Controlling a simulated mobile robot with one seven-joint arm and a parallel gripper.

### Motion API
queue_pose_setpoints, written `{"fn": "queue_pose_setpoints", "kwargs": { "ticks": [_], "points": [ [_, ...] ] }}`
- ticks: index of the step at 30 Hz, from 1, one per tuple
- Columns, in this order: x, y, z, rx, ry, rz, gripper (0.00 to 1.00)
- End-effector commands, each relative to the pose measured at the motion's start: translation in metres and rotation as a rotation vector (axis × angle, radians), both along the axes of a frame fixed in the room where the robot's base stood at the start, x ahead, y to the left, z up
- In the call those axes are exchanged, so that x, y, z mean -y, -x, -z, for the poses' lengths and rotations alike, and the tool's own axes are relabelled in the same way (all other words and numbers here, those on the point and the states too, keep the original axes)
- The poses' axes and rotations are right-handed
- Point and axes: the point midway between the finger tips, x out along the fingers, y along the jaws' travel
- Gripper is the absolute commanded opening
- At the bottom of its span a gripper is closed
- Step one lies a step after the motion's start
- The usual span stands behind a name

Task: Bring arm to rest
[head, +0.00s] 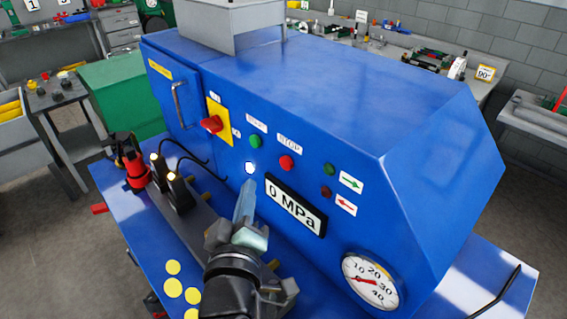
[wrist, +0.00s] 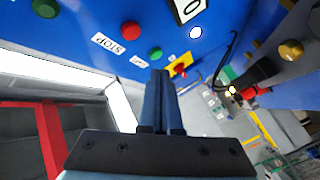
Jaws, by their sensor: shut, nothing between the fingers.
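My arm reaches up from the bottom of the head view, and my gripper (head: 246,190) is in front of the blue machine's (head: 320,110) control panel. Its fingers are shut together with nothing between them; they also show shut in the wrist view (wrist: 158,78). In the head view the fingertips are just below a lit white lamp (head: 249,168) and left of the display (head: 296,205) reading 0 MPa. I cannot tell whether they touch the panel.
The panel has a red STOP button (head: 287,163), a green button (head: 256,141), a red switch on yellow (head: 212,124) and a pressure gauge (head: 370,281). Black fittings with lit tops (head: 178,192) stand at left on the machine's ledge. A green cabinet (head: 122,98) stands behind.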

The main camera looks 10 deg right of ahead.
Motion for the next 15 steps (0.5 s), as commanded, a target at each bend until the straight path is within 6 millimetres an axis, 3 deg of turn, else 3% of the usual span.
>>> {"fn": "queue_pose_setpoints", "kwargs": {
  "ticks": [7,9,11,14,15],
  "points": [
    [0.000,0.000,0.000,0.000,0.000,0.000,0.00],
    [0.000,-0.001,-0.008,0.020,-0.016,-0.001,0.00],
    [0.001,-0.003,-0.025,0.061,-0.054,-0.004,0.00],
    [0.003,-0.004,-0.075,0.183,-0.167,-0.024,0.00],
    [0.004,-0.002,-0.101,0.248,-0.224,-0.040,0.00]
  ]
}}
